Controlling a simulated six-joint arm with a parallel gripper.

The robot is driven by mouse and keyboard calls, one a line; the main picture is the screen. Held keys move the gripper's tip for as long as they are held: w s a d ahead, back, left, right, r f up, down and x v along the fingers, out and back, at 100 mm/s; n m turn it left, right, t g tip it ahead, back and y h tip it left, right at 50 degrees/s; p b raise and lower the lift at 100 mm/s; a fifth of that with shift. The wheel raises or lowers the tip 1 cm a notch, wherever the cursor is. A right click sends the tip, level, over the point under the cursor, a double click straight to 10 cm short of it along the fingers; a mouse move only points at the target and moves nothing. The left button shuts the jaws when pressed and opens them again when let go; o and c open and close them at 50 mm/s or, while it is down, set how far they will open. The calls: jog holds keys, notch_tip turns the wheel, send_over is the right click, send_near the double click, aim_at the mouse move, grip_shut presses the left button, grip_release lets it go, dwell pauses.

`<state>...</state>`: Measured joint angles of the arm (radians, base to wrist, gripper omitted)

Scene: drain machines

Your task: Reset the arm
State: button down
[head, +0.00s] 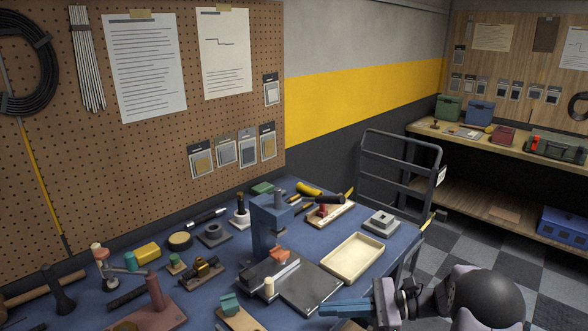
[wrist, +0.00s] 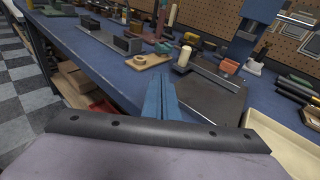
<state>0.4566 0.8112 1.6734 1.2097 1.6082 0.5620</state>
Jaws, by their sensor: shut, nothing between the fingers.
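My gripper (head: 326,309) reaches in from the lower right in the head view, over the front edge of the blue workbench (head: 215,262). Its two blue fingers are shut together with nothing between them. In the wrist view the fingers (wrist: 161,84) point out over the bench. The dark base plate (wrist: 205,98) of a blue press lies beyond and right of them. The fingers look clear of the bench items, though the exact gap cannot be told.
The blue press (head: 268,225) stands mid-bench, with a cream tray (head: 353,258) to its right. A green block on a wooden base (head: 238,316) lies left of my gripper. Several tools crowd the left side. A cart (head: 400,165) stands behind, with checkered floor at right.

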jog(key=s+a+n+g+h+p, duration=0.2)
jog(key=s+n+h, duration=0.2)
jog(key=s, duration=0.3)
jog(key=s+a+n+g+h+p, duration=0.1)
jog(key=s+n+g+h+p, duration=0.2)
jog(key=s, duration=0.4)
jog(key=s+d+r+n+t+h+p, duration=0.2)
jog(key=s+d+n+h, duration=0.5)
jog(key=n, duration=0.5)
jog(key=shift+s+d+t+h+p, duration=0.25)
jog(key=shift+s+t+h+p, duration=0.15)
jog(key=shift+s+h+p, duration=0.35)
jog(key=shift+w+r, duration=0.1)
jog(key=shift+w, duration=0.05)
